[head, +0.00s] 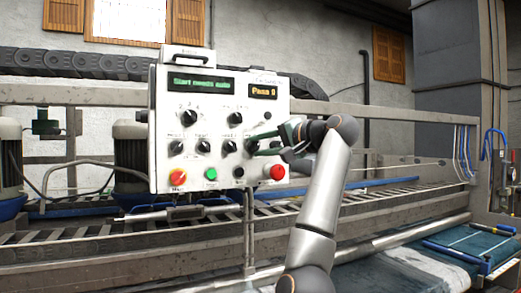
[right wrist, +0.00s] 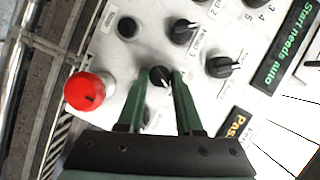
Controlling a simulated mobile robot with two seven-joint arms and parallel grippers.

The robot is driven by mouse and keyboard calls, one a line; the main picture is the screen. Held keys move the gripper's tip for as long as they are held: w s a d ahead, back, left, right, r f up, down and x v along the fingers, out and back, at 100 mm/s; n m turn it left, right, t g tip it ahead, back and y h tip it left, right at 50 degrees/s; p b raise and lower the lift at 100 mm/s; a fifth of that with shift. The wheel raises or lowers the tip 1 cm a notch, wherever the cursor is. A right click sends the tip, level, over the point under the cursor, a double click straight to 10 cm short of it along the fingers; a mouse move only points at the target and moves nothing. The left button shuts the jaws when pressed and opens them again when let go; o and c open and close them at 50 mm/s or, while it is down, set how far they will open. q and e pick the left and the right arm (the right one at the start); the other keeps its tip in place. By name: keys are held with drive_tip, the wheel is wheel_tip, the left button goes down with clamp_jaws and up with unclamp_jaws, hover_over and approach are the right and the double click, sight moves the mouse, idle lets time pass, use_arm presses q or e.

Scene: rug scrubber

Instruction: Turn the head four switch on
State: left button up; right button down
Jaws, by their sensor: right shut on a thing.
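The control panel (head: 220,100) is a white box with black rotary knobs and two lit displays. The head four switch (right wrist: 160,76) is the fourth black knob in the lower knob row. My right gripper (right wrist: 159,78) has its green fingertips on either side of this knob and is shut on it. In the head view my right gripper (head: 256,142) reaches the panel from the right, and its fingers partly hide the knob. The knob's pointer direction is hard to tell. My left gripper is in neither view.
A red push button (head: 277,172) sticks out below the gripper and shows large in the right wrist view (right wrist: 90,91). Neighbouring knobs (right wrist: 183,31) sit close by. Conveyor rails run behind.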

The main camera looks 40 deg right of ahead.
drive_tip(key=shift+f+m+t+b, duration=0.1)
drive_tip(key=shift+m+t+b, duration=0.3)
drive_tip(key=shift+m, duration=0.6)
drive_tip(key=shift+y, duration=0.4)
drive_tip(key=c, duration=0.6)
unclamp_jaws()
drive_tip(key=shift+s, duration=0.1)
drive_tip(key=s+b, duration=0.1)
drive_tip(key=s, duration=0.3)
drive_tip(key=s+b, duration=0.1)
drive_tip(key=s, duration=0.3)
drive_tip(key=s+d+b, duration=0.1)
drive_tip(key=s, duration=0.3)
drive_tip(key=shift+s+r+b, duration=0.15)
drive_tip(key=shift+r+b, duration=0.25)
